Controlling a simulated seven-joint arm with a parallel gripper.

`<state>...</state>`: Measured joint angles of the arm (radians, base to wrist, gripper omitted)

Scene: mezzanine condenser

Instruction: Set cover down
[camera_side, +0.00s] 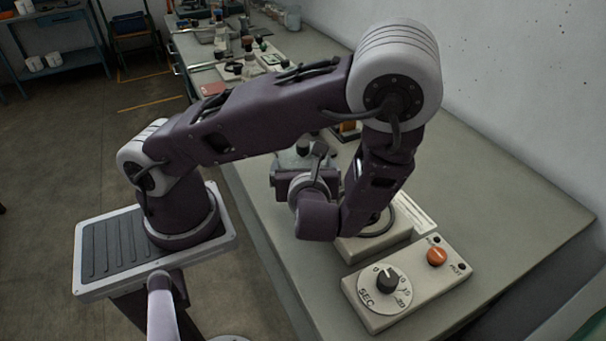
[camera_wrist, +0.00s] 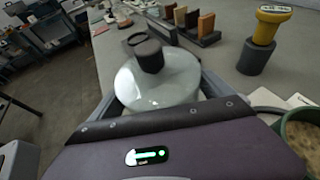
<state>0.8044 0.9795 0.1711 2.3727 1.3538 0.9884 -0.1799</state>
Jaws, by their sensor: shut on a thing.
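The cover (camera_wrist: 165,82) is a pale, glassy round lid with a black knob (camera_wrist: 149,58) on top. In the wrist view it sits between the two grey fingers of my gripper (camera_wrist: 160,95), which is shut on it. The cover looks roughly level; its underside and whatever is beneath it are hidden, so I cannot tell whether it touches the bench. In the side view my gripper (camera_side: 293,178) is over the bench, left of its middle, and the wrist hides most of the cover.
A green pot (camera_wrist: 303,138) with brownish contents stands close at the right. A yellow-topped stamp (camera_wrist: 263,38) on a dark base and a rack of coloured blocks (camera_wrist: 190,28) stand behind. A control box (camera_side: 415,285) with dial and orange button is nearer the camera.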

